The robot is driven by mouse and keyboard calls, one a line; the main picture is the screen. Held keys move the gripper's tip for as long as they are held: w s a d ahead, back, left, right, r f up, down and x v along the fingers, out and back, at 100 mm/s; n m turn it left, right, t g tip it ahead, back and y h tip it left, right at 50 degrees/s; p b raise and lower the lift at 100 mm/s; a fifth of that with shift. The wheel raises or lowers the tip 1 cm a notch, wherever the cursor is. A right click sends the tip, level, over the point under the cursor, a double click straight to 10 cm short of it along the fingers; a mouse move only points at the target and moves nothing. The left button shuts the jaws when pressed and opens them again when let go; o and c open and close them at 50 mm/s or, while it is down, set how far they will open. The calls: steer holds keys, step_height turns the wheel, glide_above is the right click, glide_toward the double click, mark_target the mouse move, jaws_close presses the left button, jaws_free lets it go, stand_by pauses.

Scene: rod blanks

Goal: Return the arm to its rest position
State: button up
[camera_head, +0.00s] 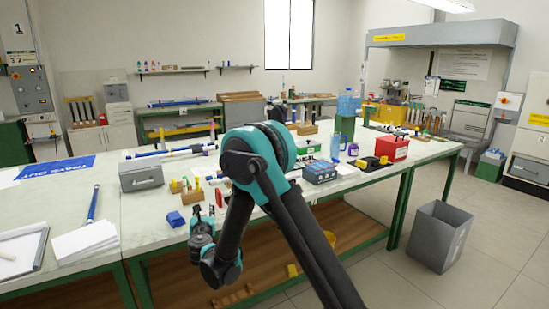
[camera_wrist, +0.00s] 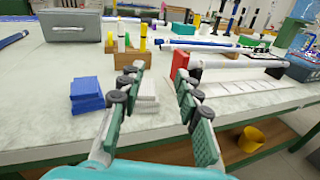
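My gripper (camera_wrist: 158,76) is open in the wrist view, with its two green-padded fingers well apart and nothing held between them. It hangs near the front edge of the pale workbench (camera_wrist: 50,130). In the head view my gripper (camera_head: 204,222) is small, at the left of my bent teal and black arm (camera_head: 262,165), near the blue blocks (camera_head: 176,218). The arm covers part of the bench. The stacked blue blocks also show left of the fingers in the wrist view (camera_wrist: 87,95). A small whitish stack (camera_wrist: 147,96) lies beyond, partly covered by the left finger.
A grey metal box (camera_head: 142,174) stands left on the bench. Blue and white rods (camera_head: 178,151) lie behind it. A red box (camera_head: 392,149) and a blue box (camera_head: 320,171) are farther right. A grey bin (camera_head: 440,236) stands on the floor. A shelf lies under the bench.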

steer(key=s+d+m+g+h, duration=0.25)
steer(key=d+m, duration=0.65)
steer(key=d, duration=0.8)
steer(key=s+d+m+g+h, duration=0.1)
steer(key=d+m+g+h, duration=0.25)
steer(key=d+m, duration=0.9)
steer(key=s+d+f+m+g, duration=0.25)
steer(key=s+d+m, duration=0.25)
steer(key=s+d, duration=0.45)
steer(key=s+d+f+m+g, duration=0.25)
steer(key=s+d+m, duration=0.25)
steer(key=s+d, duration=0.4)
steer(key=s+a+f+m+g+y, duration=0.1)
steer(key=s+f+m+g+y, duration=0.1)
steer(key=s+m, duration=0.3)
steer(key=s, duration=0.4)
steer(key=shift+s+a+f+m, duration=0.25)
steer(key=shift+a+m, duration=0.05)
steer(key=shift+m, duration=0.05)
